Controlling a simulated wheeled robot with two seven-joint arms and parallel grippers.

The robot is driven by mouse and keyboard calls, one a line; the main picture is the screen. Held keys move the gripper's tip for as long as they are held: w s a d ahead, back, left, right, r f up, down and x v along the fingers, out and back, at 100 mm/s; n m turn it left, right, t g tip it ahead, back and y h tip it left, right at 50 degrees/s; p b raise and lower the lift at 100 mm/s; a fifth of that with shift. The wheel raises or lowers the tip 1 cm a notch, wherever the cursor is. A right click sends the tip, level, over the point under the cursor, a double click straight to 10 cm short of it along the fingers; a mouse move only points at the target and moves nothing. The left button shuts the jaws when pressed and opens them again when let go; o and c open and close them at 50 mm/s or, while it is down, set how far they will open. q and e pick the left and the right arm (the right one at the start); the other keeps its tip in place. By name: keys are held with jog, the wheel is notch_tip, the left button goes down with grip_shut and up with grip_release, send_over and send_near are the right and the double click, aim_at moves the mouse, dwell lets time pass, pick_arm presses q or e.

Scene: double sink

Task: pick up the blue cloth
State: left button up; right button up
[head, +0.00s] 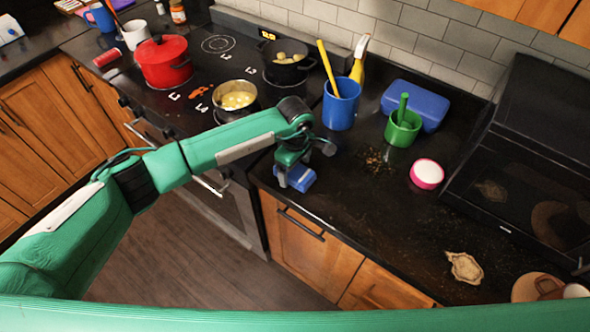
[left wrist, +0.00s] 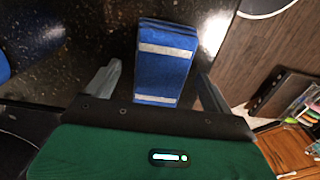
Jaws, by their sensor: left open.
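The blue cloth (head: 299,179) is a folded blue block near the front edge of the black counter, right of the stove. In the left wrist view the cloth (left wrist: 165,62) is blue with two pale stripes. My left gripper (head: 290,171) is over the cloth, pointing down and partly covering it in the head view. In the left wrist view my left gripper (left wrist: 160,92) is open, with one finger on each side of the cloth and a gap visible on the left. Whether the fingers touch the cloth cannot be told. My right gripper is not in view.
A blue cup (head: 340,105) with a yellow utensil, a green cup (head: 403,129) and a pink-rimmed white round item (head: 427,173) stand behind and right. Pots, including a red one (head: 164,62), are on the stove. A black microwave (head: 535,165) is at right. Brown crumbs lie between.

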aim_at(295, 170)
pick_arm(q)
jog(key=c, duration=1.1)
jog(key=shift+o, duration=0.2)
jog(key=shift+r, duration=0.4)
notch_tip(295, 170, up, 19)
jog(key=b, duration=0.6)
jog(key=shift+b, duration=0.35)
jog(key=shift+r, duration=0.1)
